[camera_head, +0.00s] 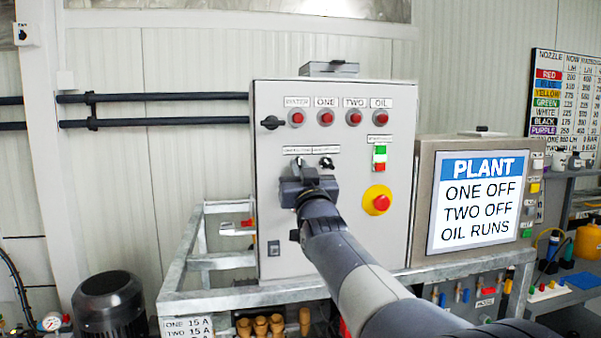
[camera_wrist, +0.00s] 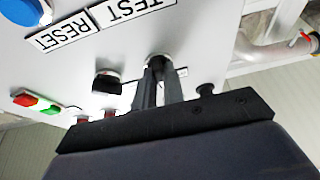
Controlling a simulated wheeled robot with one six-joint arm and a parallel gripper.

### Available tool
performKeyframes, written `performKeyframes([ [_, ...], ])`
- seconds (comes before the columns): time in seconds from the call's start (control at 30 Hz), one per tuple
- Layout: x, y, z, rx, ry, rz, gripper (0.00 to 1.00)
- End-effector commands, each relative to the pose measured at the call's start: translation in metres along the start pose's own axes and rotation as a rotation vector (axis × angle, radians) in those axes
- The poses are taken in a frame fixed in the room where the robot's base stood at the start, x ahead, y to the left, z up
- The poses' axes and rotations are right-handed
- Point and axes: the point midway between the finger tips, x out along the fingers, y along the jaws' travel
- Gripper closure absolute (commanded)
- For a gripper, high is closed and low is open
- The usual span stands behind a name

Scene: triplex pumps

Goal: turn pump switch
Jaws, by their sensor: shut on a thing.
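A grey control panel (camera_head: 330,240) stands ahead, with WATER, ONE, TWO and OIL labels over red lamps (camera_head: 325,118). Below them are two black selector switches. My gripper (camera_head: 298,172) is at the left one and hides most of it. In the wrist view the fingers (camera_wrist: 158,82) are shut on a dark switch knob (camera_wrist: 157,63). The other black switch (camera_head: 326,163) is free, just right of the gripper; a black switch (camera_wrist: 107,83) also shows beside the fingers in the wrist view. The held knob's angle cannot be read.
A yellow-backed red stop button (camera_head: 380,201) and a green-red switch (camera_head: 379,157) are to the right. TEST and RESET labels and a blue button (camera_wrist: 24,10) show in the wrist view. A PLANT screen (camera_head: 482,201) reads ONE OFF, TWO OFF, OIL RUNS. A metal frame (camera_head: 215,300) runs below.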

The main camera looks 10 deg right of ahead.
Motion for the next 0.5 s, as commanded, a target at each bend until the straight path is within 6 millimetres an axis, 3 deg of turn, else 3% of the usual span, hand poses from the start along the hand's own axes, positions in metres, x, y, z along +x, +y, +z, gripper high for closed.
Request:
performKeyframes([
  [0.13, 0.0, -0.0001, 0.0001, -0.001, -0.001, 0.0, 1.0],
  [0.17, 0.0, -0.0001, 0.0001, -0.001, -0.001, 0.0, 0.88],
  [0.2, 0.0, -0.0001, 0.0001, -0.001, -0.001, 0.0, 0.85],
  [0.4, 0.0, -0.0001, 0.0, -0.001, 0.0, 0.0, 0.69],
  [0.5, 0.0, 0.0, 0.0, -0.001, 0.0, 0.0, 0.68],
])
